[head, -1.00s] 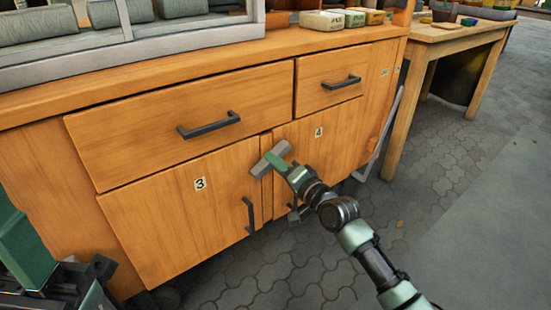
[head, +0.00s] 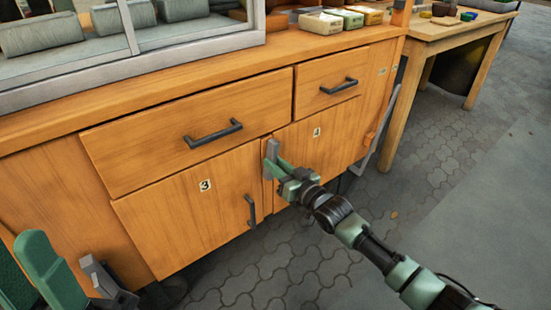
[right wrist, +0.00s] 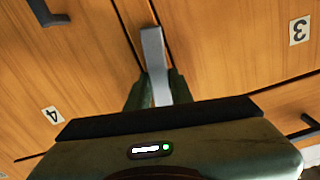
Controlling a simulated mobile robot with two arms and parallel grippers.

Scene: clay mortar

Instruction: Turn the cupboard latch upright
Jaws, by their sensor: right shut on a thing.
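The grey cupboard latch (head: 271,152) is on the cupboard front (head: 201,218), at the seam between doors 3 and 4. It stands close to upright in the head view. My right gripper (head: 283,170) reaches it from the lower right and is shut on it. In the right wrist view the latch (right wrist: 153,50) runs up between the two green fingers (right wrist: 155,88), which hide its sides lower down. Parts of my left arm and gripper (head: 75,272) show at the lower left, cut by the frame edge; its jaws cannot be made out.
Door 3 has a dark handle (head: 251,210) left of my right arm. Drawers with dark handles (head: 213,133) lie above the doors. A wooden table (head: 432,42) stands at the right. The paved floor (head: 450,140) there is clear.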

